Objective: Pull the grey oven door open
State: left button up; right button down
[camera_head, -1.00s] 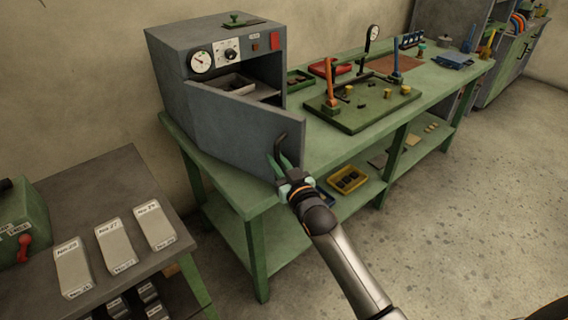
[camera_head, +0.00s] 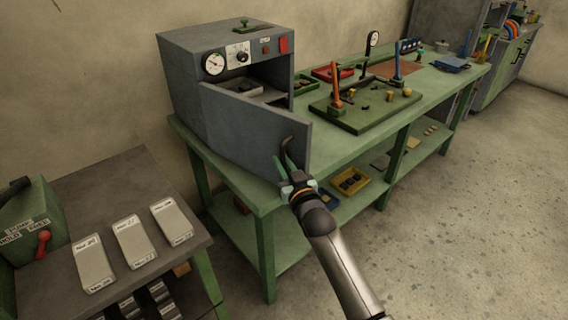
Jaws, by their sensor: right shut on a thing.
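The grey oven (camera_head: 185,85) stands on the near left end of the green bench, with a dial and a knob on its front. Its grey door (camera_head: 250,130) is partly open and swung out toward me, so part of the dark inside and a light tray (camera_head: 262,93) show above it. My right gripper (camera_head: 289,170) is at the door's right, free edge, shut on the dark curved door handle (camera_head: 283,152). The fingers hide part of the handle. My left gripper is not in view.
The green bench (camera_head: 345,149) runs back to the right, carrying a green board (camera_head: 365,118) with orange and blue levers. A yellow bin (camera_head: 350,181) sits on its lower shelf. A grey table (camera_head: 110,190) with labelled blocks stands at left. The floor at right is clear.

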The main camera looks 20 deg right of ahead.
jog(key=c, duration=0.8)
grip_release()
jog(key=shift+c, duration=0.2)
jog(key=s, duration=1.2)
jog(key=shift+s+d, duration=0.15)
jog(key=shift+s, duration=0.15)
jog(key=shift+c, duration=0.3)
